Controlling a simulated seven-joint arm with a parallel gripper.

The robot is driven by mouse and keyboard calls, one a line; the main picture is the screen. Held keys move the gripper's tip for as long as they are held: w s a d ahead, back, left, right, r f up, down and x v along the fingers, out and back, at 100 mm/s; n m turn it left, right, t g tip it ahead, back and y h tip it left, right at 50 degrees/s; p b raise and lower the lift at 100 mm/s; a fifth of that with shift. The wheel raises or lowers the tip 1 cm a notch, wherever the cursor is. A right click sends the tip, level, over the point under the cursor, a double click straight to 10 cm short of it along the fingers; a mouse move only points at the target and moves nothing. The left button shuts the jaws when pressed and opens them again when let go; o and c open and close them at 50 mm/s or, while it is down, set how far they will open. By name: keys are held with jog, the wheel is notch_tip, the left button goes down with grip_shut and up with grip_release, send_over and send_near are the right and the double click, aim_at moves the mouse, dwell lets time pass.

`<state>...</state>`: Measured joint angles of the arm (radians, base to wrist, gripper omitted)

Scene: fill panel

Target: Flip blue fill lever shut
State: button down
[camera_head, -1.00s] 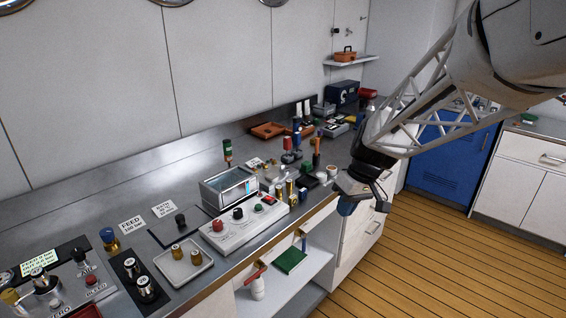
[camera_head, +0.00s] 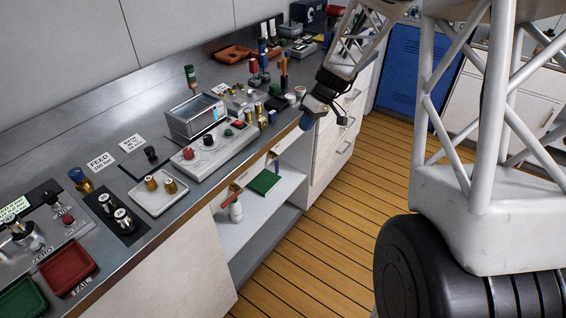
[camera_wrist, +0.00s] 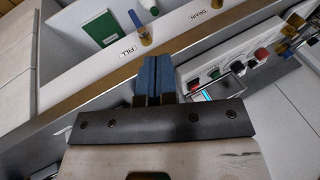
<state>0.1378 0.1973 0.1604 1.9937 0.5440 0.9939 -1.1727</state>
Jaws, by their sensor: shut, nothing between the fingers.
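The blue fill lever (camera_head: 274,155) is on the cabinet front, just under the counter edge and above the open shelf. In the wrist view the blue lever (camera_wrist: 135,19) slants away from a brass fitting (camera_wrist: 146,39), beside the FILL label (camera_wrist: 129,50). Its exact turn is hard to tell. My gripper (camera_head: 308,121) is in front of the counter edge, to the right of the lever and apart from it. In the wrist view the blue fingers of my gripper (camera_wrist: 153,62) are together and empty, pointing toward the counter edge, close below the lever in the picture.
A red lever (camera_head: 234,188) with a white bottle (camera_head: 236,211) below it is farther left. A green book (camera_head: 264,182) lies on the shelf. The counter holds a control box (camera_head: 215,146) and a tray (camera_head: 160,197). Wooden floor in front is clear.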

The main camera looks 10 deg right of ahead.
aim_at(277, 165)
jog(key=w+d+f+n+y, duration=0.2)
jog(key=w+d+f, duration=0.1)
jog(key=w+f, duration=0.8)
notch_tip(277, 165, down, 4)
jog(key=shift+w+f, duration=0.1)
jog(key=shift+w, duration=0.15)
jog(key=shift+a, duration=0.1)
jog(key=s+a+f, duration=0.3)
jog(key=a+f, duration=0.5)
jog(key=shift+s+a, duration=0.3)
jog(key=shift+a, duration=0.05)
dwell(0.4)
